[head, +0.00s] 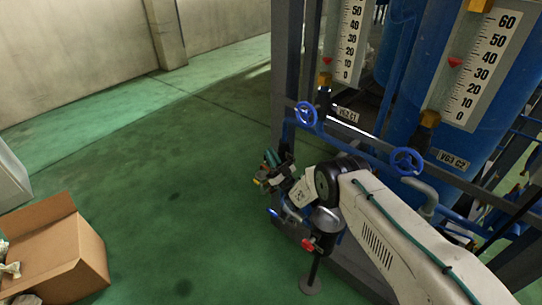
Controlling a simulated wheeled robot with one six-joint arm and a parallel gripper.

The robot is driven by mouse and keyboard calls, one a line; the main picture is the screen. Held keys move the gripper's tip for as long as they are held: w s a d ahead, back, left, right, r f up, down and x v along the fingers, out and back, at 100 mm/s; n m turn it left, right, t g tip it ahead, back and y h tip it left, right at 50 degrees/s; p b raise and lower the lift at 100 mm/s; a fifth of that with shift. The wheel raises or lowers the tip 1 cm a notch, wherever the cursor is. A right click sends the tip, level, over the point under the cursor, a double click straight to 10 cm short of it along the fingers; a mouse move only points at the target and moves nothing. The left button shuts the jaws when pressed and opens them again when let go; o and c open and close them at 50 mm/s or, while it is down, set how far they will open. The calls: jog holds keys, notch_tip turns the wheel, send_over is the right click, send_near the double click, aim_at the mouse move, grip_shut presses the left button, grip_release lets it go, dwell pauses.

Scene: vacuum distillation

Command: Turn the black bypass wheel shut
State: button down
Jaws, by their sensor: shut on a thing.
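My gripper (267,170) is at the end of my white arm, left of the blue rack's front post, and looks small and dark in the head view. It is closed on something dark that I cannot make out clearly. I cannot tell the black bypass wheel apart from the dark parts around my gripper, and my wrist hides part of that area. Two blue handwheels, one at upper left (306,114) and one at right (407,161), sit on the rack's pipes, apart from my gripper.
A red-marked fitting (308,245) on a dark stand is below my wrist. Blue tanks (480,110) with level scales (350,40) stand behind the rack's dark post (287,60). An open cardboard box (90,262) is at lower left. The green floor (170,180) between is clear.

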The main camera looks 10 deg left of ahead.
jog(key=c, duration=1.5)
grip_release()
jog(key=shift+r, duration=0.1)
